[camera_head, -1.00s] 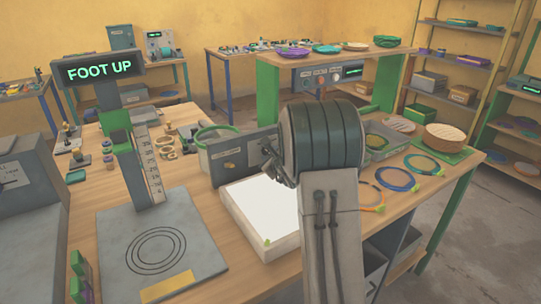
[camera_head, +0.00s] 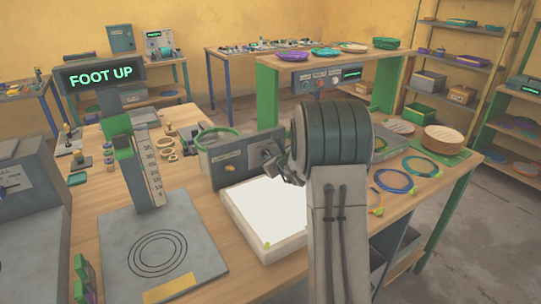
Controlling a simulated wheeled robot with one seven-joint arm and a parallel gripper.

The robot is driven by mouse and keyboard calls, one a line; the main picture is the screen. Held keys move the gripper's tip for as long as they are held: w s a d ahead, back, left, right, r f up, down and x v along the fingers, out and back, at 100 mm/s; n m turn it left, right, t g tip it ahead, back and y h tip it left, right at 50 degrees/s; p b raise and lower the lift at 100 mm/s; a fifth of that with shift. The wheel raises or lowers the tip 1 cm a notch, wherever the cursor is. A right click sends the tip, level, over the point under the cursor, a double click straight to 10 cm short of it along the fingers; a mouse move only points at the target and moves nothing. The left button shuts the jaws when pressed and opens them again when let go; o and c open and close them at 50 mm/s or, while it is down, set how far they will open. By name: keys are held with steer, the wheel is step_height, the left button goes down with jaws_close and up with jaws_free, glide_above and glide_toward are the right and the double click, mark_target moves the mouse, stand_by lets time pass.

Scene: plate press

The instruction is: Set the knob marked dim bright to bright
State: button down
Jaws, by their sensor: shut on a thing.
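A grey upright panel (camera_head: 228,172) stands at the back of a white flat box (camera_head: 262,213) on the wooden table, and a small label on it is too small to read. My gripper (camera_head: 268,160) is at the right part of this panel's front face, with its jaws shut on what appears to be the knob. The knob is mostly hidden behind the jaws, so I cannot tell which way it points. My thick dark wrist covers the right end of the panel. The top of the white box looks bright white.
A press or gauge stand (camera_head: 147,165) with a "FOOT UP" display (camera_head: 100,75) stands at the left. A green-rimmed bin (camera_head: 217,137) is behind the panel. Coloured rings (camera_head: 393,181) and a round wooden stack (camera_head: 443,138) lie to the right.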

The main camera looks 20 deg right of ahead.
steer(key=m+y+p, duration=0.1)
steer(key=m+p, duration=0.1)
steer(key=m+y+p, duration=0.2)
steer(key=m+p, duration=0.1)
steer(key=m+y+p, duration=0.2)
steer(key=shift+d+g+p, duration=0.3)
steer(key=shift+d+p, duration=0.05)
steer(key=shift+p, duration=0.05)
steer(key=shift+w, duration=0.1)
stand_by(0.4)
steer(key=c, duration=1.5)
jaws_free()
steer(key=shift+o, duration=0.2)
steer(key=b+v, duration=0.2)
steer(key=v, duration=1.2)
steer(key=shift+w, duration=0.1)
